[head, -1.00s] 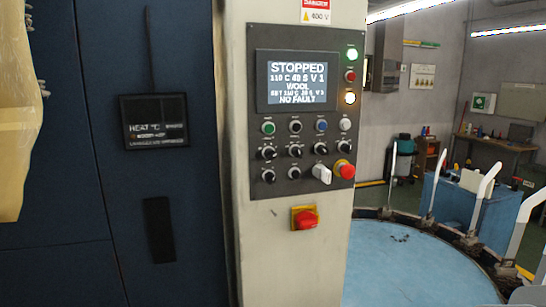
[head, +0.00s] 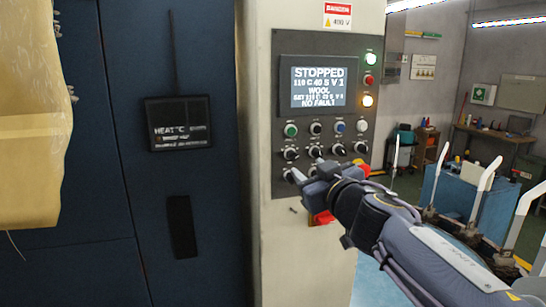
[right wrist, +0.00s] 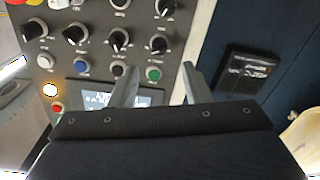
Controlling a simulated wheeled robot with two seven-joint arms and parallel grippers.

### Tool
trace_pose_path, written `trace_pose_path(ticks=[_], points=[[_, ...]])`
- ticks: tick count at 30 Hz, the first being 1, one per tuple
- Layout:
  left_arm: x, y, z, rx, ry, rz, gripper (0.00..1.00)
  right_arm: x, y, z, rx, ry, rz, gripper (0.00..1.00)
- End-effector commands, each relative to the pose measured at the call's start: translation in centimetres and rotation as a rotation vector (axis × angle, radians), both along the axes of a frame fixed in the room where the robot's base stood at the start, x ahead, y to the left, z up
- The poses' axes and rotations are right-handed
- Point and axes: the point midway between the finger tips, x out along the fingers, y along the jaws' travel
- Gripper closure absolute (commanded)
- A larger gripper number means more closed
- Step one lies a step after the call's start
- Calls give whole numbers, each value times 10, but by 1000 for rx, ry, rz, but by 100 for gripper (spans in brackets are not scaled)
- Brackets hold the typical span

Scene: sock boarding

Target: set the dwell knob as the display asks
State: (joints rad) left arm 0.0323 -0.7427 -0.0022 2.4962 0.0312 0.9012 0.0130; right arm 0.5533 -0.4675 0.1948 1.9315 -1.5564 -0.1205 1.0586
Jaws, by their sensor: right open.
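The display (head: 318,87) reads STOPPED, 110 C 40 S V 1, WOOL, then a blurred set line and NO FAULT. Below it the panel carries black knobs with white pointers, including the left knob (head: 291,153) of the upper knob row; their labels are too small to tell which is dwell. My right gripper (head: 303,175) is open in front of the lower knob row, hiding part of it. In the upside-down right wrist view, its fingers (right wrist: 158,88) stand apart with nothing between them, near the green button (right wrist: 153,74) and the upper-row knob (right wrist: 157,44). My left gripper is not in view.
A red emergency button (head: 363,169) is partly behind my right gripper. A red switch (head: 321,218) sits below the panel.

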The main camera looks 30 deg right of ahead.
Motion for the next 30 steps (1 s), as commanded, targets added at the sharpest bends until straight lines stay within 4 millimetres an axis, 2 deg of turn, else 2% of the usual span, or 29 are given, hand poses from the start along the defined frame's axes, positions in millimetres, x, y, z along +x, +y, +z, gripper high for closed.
trace_pose_path(ticks=[6, 15, 26, 30], points=[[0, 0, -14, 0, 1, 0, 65, 27, -7, -4, -2, 1, 4, 57], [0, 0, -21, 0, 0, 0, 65, 67, -18, -1, -2, 1, 3, 57], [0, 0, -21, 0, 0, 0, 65, 74, -20, 0, -3, -1, 2, 57], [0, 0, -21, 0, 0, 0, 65, 74, -19, 0, -3, 0, 2, 72]])
